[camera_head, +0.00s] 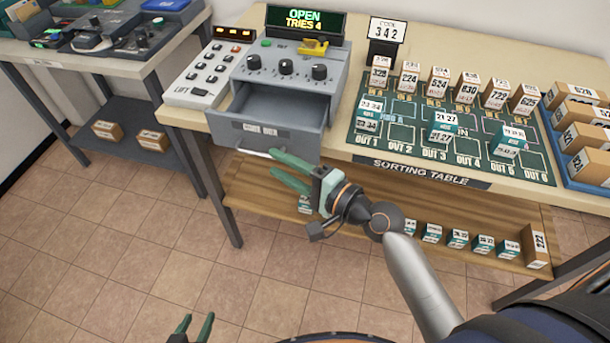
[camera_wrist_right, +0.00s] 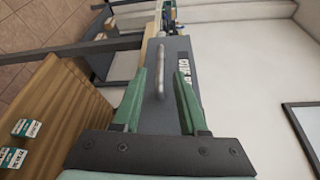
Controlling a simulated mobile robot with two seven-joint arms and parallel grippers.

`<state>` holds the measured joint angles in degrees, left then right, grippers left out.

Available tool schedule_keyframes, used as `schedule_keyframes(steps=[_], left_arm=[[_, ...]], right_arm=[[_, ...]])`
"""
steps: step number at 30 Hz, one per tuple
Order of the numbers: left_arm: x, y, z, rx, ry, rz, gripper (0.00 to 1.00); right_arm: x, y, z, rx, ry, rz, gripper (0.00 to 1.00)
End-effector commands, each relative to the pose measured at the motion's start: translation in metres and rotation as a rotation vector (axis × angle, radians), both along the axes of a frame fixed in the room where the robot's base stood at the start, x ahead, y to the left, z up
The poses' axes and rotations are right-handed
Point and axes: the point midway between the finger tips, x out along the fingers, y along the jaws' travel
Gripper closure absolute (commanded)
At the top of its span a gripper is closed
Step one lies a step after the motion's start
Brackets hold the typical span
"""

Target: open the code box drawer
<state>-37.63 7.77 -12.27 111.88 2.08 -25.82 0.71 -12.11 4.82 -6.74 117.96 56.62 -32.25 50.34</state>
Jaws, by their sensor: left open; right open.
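The grey code box (camera_head: 280,75) stands on the table with three black knobs, and its display (camera_head: 304,18) reads OPEN, TRIES 4. Its drawer (camera_head: 262,137) is pulled out towards me, and its inside shows, with nothing visible in it. A pale bar handle (camera_head: 256,154) is on the drawer front; it also shows in the right wrist view (camera_wrist_right: 160,75). My right gripper (camera_head: 273,163) is open at the handle, its green fingers to either side of it in the wrist view; contact cannot be told. My left gripper (camera_head: 194,329) is open and empty at the bottom edge, away from the box.
A keypad (camera_head: 211,75) stands left of the box. A code sign (camera_head: 387,31) reads 342. A green sorting mat (camera_head: 400,150) with several small boxes lies to the right. A lower shelf (camera_head: 345,215) holds more boxes. The floor at left is clear.

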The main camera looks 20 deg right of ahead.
Motion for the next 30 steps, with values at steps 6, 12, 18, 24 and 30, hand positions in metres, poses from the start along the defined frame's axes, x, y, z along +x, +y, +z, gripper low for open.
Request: schedule_keyframes(steps=[6,12,18,24,30], left_arm=[[-0.002,-0.001,-0.005,-0.001,0.006,-0.002,0.50],[-0.002,-0.003,-0.007,-0.003,0.010,-0.005,0.50],[0.001,-0.004,-0.004,-0.005,0.004,-0.007,0.50],[0.005,-0.004,-0.001,-0.006,-0.005,-0.008,0.50],[0.005,-0.005,-0.001,-0.006,-0.007,-0.007,0.50]], right_arm=[[-0.036,-0.024,0.002,-0.003,0.003,0.002,0.58],[-0.052,-0.035,0.004,-0.001,0.000,0.000,0.58],[-0.055,-0.037,0.006,0.000,0.000,0.000,0.58],[-0.055,-0.037,0.006,0.000,0.000,0.000,0.58],[-0.054,-0.037,0.005,-0.001,-0.001,0.000,0.58]])
